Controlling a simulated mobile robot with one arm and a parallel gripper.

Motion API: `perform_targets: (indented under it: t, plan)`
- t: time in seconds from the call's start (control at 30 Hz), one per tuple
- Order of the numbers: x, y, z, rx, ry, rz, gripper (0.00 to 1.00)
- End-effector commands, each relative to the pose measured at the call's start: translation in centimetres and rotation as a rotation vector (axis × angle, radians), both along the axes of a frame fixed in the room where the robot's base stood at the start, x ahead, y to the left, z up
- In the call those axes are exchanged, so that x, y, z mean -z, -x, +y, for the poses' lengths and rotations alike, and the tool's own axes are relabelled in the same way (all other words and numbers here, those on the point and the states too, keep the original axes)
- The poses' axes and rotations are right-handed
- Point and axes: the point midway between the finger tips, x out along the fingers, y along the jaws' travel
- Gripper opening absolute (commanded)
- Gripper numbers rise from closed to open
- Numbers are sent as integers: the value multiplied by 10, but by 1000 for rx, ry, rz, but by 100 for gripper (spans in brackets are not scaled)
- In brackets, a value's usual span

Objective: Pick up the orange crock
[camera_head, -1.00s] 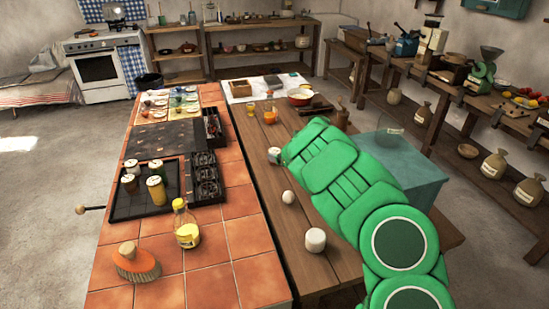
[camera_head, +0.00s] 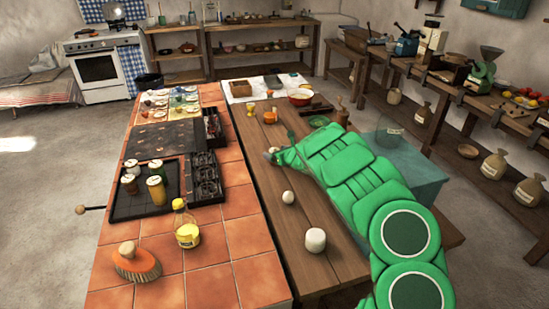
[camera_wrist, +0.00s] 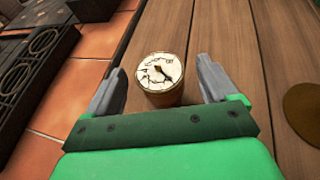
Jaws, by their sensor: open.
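A small orange vessel (camera_head: 270,117), which looks like the orange crock, stands on the wooden table near its left edge in the head view. My gripper (camera_head: 274,157) is nearer the camera than it, low over the table's left side. In the wrist view my gripper (camera_wrist: 160,75) is open, one grey finger on each side of a round, orange-brown pot (camera_wrist: 162,85) with a cream top and dark marks. The pot stands upright, with gaps to both fingers. I cannot tell whether this pot is the orange vessel in the head view.
A white egg-shaped thing (camera_head: 288,197) and a white round block (camera_head: 315,240) stand nearer on the table. The tiled counter (camera_head: 235,235) with burner grates (camera_head: 205,178) lies left. A flat brown disc (camera_wrist: 305,108) lies right of the pot. Bare planks surround the pot.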

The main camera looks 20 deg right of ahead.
Motion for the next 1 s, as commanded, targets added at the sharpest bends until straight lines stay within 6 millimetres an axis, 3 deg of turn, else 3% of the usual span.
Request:
perform_targets:
  t: [0.27, 0.73, 1.0]
  plan:
    - [0, -2, 1, 0, 0, -1, 87]
    - [0, -2, 1, 0, 0, -1, 16]
    - [-1, -2, 1, 0, 0, -1, 15]
